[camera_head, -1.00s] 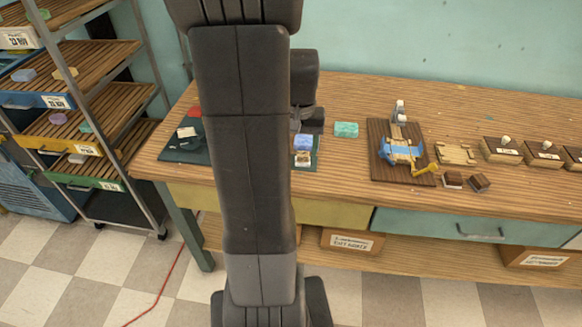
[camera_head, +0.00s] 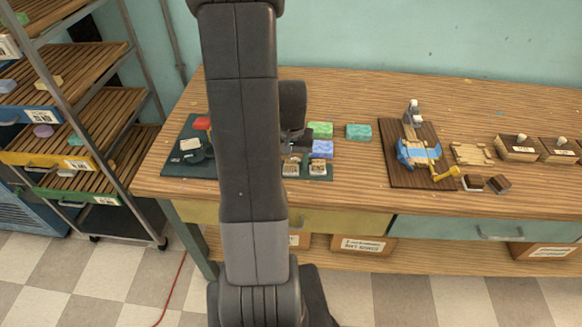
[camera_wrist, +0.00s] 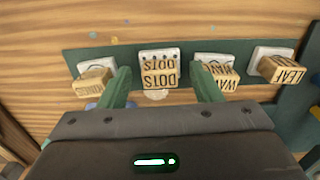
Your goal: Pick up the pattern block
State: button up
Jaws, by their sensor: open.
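Several pattern blocks stand in a row on a dark green mat (camera_wrist: 135,56) in the wrist view, each a wooden block on a pale plate. The block marked DOTS (camera_wrist: 160,73) is upside down in the picture, between my gripper's green fingers. The block marked WAVE (camera_wrist: 222,76) is just right of the right finger, LEAF (camera_wrist: 283,68) farther right, and another block (camera_wrist: 93,82) left of the left finger. My gripper (camera_wrist: 160,86) is open; I cannot tell whether it touches DOTS. In the head view two small blocks (camera_head: 316,168) show beside my arm, which hides the others.
Green (camera_head: 320,130), teal (camera_head: 358,132) and blue (camera_head: 322,149) soap bars lie near the blocks. A dark board with a blue and yellow device (camera_head: 418,152) stands to the right. A shelf rack (camera_head: 95,130) stands at the left.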

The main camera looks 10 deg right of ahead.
jog(key=c, duration=1.1)
jog(key=shift+o, duration=0.2)
jog(key=shift+r, duration=0.1)
